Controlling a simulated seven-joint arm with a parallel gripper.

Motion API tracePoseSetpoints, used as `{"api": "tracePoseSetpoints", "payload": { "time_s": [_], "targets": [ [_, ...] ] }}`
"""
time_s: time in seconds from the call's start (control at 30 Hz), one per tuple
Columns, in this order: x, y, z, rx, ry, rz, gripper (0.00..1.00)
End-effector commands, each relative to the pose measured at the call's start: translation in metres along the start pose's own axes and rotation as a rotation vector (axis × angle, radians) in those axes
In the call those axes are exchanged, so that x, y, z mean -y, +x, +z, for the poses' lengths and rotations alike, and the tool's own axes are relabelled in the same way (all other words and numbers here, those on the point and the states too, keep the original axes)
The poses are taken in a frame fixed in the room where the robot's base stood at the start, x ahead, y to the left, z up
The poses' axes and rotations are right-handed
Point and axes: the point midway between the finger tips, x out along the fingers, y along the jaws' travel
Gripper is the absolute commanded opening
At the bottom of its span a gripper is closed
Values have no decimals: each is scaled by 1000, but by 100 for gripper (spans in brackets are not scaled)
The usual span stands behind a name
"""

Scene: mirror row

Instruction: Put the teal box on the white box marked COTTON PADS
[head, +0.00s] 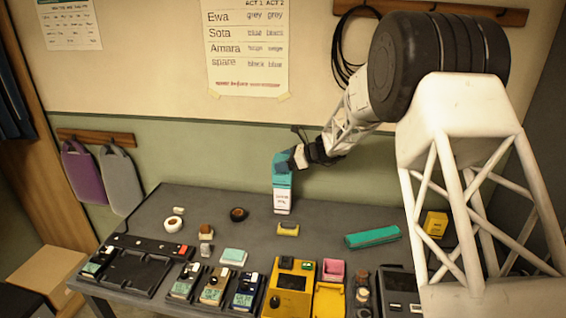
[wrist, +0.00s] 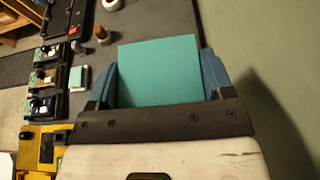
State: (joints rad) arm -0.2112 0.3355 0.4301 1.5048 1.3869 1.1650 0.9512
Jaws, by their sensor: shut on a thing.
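In the wrist view the teal box (wrist: 158,70) fills the space between the two fingers (wrist: 160,80). The white box with dark lettering (head: 282,203) stands upright on the table directly below the teal box. The teal box's lower edge appears at the white box's top; I cannot tell whether they touch or a thin gap is left. The white box is hidden in the wrist view.
Devices line the front edge. The wall is close behind.

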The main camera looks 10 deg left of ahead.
Motion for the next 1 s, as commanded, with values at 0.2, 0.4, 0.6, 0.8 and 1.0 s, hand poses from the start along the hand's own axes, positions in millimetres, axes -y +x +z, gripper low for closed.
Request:
{"api": "tracePoseSetpoints", "payload": {
  "time_s": [0.2, 0.4, 0.6, 0.8, 1.0],
  "targets": [
    [0, 1, -2, 0, 0, 0, 88],
    [0, 1, -2, 0, 0, 0, 100],
    [0, 1, -1, 0, 0, 0, 100],
    [0, -7, 1, 0, -1, 0, 100],
    [1, -30, 1, 0, 0, -3, 100]
  ]
}}
